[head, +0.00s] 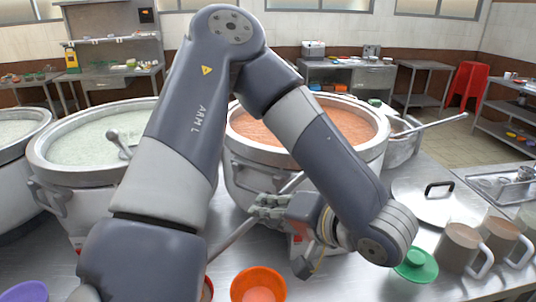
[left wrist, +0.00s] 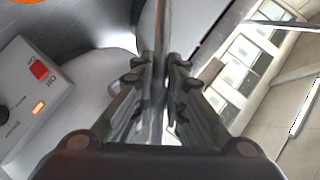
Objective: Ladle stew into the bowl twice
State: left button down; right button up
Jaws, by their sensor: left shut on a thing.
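My left gripper (head: 264,212) is in front of the middle stockpot (head: 237,178), shut on a thin metal ladle handle (head: 232,242). The handle slants from lower left to upper right; the ladle's cup cannot be made out. In the left wrist view the handle (left wrist: 160,50) runs between the closed fingers (left wrist: 160,78). The middle pot holds orange-red stew (head: 350,118), partly hidden by my arm. My right gripper is not seen.
A pot of pale congee (head: 80,140) stands left, another at the far left edge. A purple item (head: 25,292) is at bottom left. Another metal handle (head: 430,125) juts out right of the stew pot.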

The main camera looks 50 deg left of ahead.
pick_arm(q)
jog(key=shift+r, duration=0.15)
notch_tip(320, 180, up, 5)
jog(key=p, duration=0.5)
